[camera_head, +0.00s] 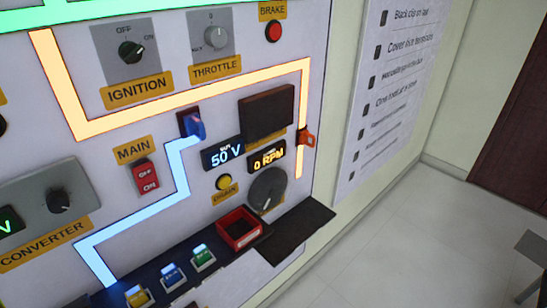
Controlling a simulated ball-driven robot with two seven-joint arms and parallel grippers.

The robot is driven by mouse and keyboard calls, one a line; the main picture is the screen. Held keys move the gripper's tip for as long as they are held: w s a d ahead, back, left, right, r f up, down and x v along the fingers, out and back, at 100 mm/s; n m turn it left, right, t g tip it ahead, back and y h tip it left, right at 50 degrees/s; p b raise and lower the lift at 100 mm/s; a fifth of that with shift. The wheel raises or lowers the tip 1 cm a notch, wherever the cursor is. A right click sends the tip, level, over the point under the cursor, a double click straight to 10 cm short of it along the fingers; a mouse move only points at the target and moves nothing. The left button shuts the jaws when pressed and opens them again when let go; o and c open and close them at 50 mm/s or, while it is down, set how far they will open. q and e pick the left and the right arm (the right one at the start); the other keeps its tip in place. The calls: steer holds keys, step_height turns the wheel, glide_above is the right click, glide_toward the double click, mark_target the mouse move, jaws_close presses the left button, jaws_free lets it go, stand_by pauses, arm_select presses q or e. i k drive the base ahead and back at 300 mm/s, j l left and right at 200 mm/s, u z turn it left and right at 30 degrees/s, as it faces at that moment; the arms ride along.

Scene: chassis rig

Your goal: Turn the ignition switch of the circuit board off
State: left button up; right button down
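The ignition switch (132,52) is a black rotary knob on a grey plate at the upper left of the panel. OFF is marked above it and ON at its right. The knob seems to tilt toward the ON side, but it is too small to be sure. A yellow IGNITION label (139,90) sits below it. Neither of my grippers shows in this view, and nothing covers the switch.
The throttle knob (215,39) is right of the ignition, with a red brake button (274,32) beyond. Below are the MAIN switch (146,178), a 50 V display (225,154) and a 0 RPM display (268,157). A red bin (239,229) and dark shelf (297,231) are lower down.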

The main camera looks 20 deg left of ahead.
mark_target(130, 52)
steer(key=u, duration=1.8)
